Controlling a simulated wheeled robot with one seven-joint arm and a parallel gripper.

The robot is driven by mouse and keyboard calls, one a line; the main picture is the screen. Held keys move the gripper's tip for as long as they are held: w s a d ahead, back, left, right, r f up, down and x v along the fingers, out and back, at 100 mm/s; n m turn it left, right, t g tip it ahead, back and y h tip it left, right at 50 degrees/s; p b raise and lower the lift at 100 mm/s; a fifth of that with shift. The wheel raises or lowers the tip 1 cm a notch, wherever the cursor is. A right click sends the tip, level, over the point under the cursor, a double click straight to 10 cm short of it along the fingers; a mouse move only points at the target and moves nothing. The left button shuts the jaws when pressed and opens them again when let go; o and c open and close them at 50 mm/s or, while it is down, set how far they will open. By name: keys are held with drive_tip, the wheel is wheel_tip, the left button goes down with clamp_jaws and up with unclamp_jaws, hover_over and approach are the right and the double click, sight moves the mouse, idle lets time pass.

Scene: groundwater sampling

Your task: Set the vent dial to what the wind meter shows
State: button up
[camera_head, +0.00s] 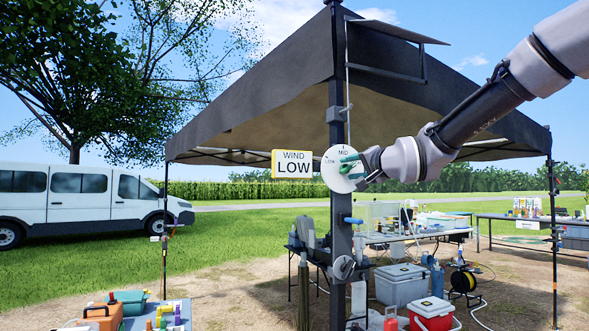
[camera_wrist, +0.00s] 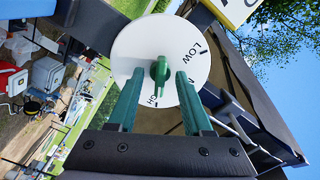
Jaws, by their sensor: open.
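The wind meter is a yellow-edged sign (camera_head: 292,164) reading "WIND LOW", left of the tent post. The vent dial is a white disc (camera_head: 333,177) on the post, with LOW at its left and MID at its top. In the wrist view the dial (camera_wrist: 135,48) shows LOW at upper right and part of HIGH below the hub. Its green knob (camera_wrist: 161,73) has a bar extending down toward the HIGH lettering; its exact pointing is hard to tell. My gripper (camera_wrist: 160,74) is open, its green fingers on either side of the knob with gaps visible. The right finger hides part of the dial.
The dark tent post (camera_head: 341,240) stands right behind the dial, with a blue tap and a valve lower down. A table (camera_head: 440,233) with gear, coolers (camera_head: 401,283) and a hose reel stand behind to the right. Grass at left is open, up to a white van (camera_head: 80,200).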

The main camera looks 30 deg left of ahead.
clamp_jaws()
drive_tip(key=n, duration=1.6)
drive_tip(key=shift+n, duration=1.2)
